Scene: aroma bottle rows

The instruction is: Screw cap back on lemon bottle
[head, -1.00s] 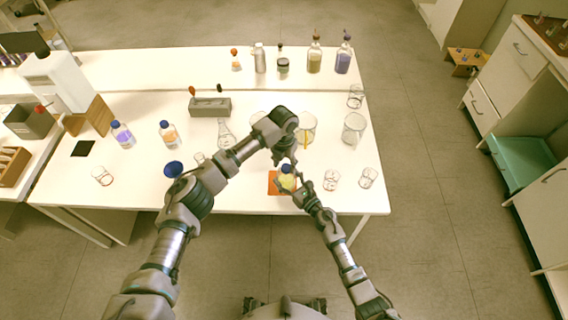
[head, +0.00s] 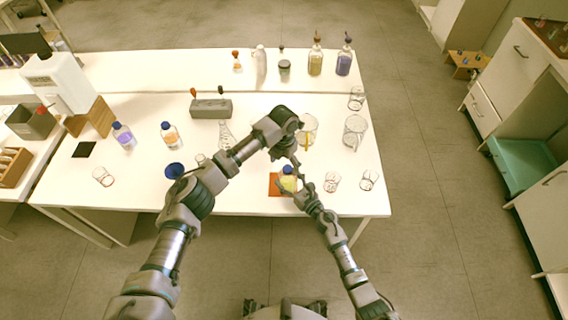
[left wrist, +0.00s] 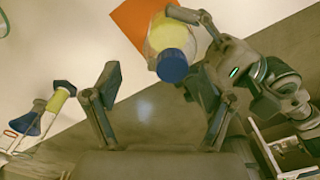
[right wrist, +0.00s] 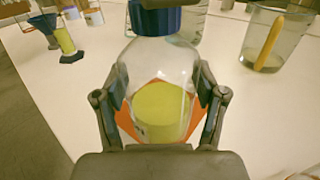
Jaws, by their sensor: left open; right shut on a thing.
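The lemon bottle (head: 288,182) holds yellow liquid and stands upright over an orange mat (head: 274,187). In the right wrist view the bottle (right wrist: 158,95) has the blue cap (right wrist: 155,18) on its neck; I cannot tell how tightly it sits. My right gripper (right wrist: 160,88) is shut on the bottle's body, one finger on each side. The left wrist view shows the cap (left wrist: 172,65) from above, beyond and right of the middle between my left fingers. My left gripper (left wrist: 166,86) is open and empty, near the cap and apart from it.
Glass beakers (head: 332,181) stand right of the bottle, and a larger one (head: 354,130) stands behind. The table's front edge is close. The table between the left bottles and funnel has free room.

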